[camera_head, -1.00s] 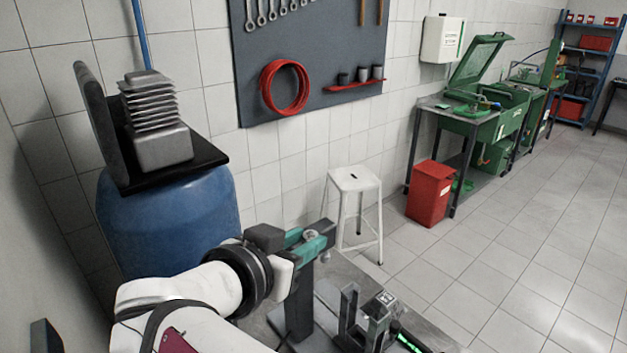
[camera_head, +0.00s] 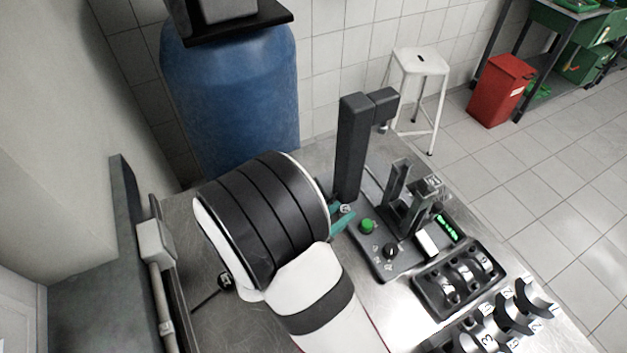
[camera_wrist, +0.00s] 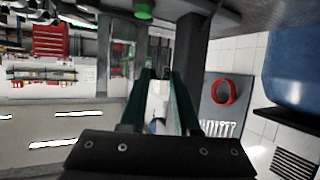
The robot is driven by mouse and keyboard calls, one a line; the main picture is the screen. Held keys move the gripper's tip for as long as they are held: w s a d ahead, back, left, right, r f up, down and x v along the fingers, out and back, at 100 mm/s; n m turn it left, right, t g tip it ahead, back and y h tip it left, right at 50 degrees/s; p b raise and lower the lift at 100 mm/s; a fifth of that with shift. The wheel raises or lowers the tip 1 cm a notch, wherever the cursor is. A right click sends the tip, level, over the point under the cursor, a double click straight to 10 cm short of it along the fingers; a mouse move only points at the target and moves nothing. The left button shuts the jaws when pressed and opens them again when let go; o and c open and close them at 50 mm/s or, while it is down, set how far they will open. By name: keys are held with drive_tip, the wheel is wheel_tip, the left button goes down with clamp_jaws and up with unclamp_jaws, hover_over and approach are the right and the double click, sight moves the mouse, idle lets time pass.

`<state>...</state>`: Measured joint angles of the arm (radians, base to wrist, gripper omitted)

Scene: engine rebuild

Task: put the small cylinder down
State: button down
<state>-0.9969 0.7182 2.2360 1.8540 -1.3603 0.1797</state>
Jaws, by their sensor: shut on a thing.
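My gripper (camera_head: 340,219) has teal fingers and is mostly hidden behind my black-and-white arm in the head view. A small pale round piece, which looks like the small cylinder (camera_head: 346,209), shows at the fingertips. In the wrist view my gripper (camera_wrist: 163,80) has its two dark green fingers closed on a small pale piece, but its outline is hard to tell from the bright background. I cannot tell whether the cylinder touches any surface.
Bare metal table (camera_head: 215,318) lies left of my arm.

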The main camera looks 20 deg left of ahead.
drive_tip(key=a+f, duration=0.1)
drive_tip(key=a, duration=0.2)
drive_tip(key=a+f, duration=0.2)
drive_tip(key=s+a+f, duration=0.1)
drive_tip(key=a+f, duration=0.1)
drive_tip(key=a, duration=0.1)
drive_tip(key=shift+a+f, duration=0.1)
drive_tip(key=shift+a, duration=0.25)
drive_tip(key=f, duration=0.4)
drive_tip(key=shift+a+f, duration=0.1)
drive_tip(key=shift+a, duration=0.1)
drive_tip(key=shift+f, duration=0.1)
drive_tip(key=c, duration=0.6)
unclamp_jaws()
drive_tip(key=shift+c, duration=0.2)
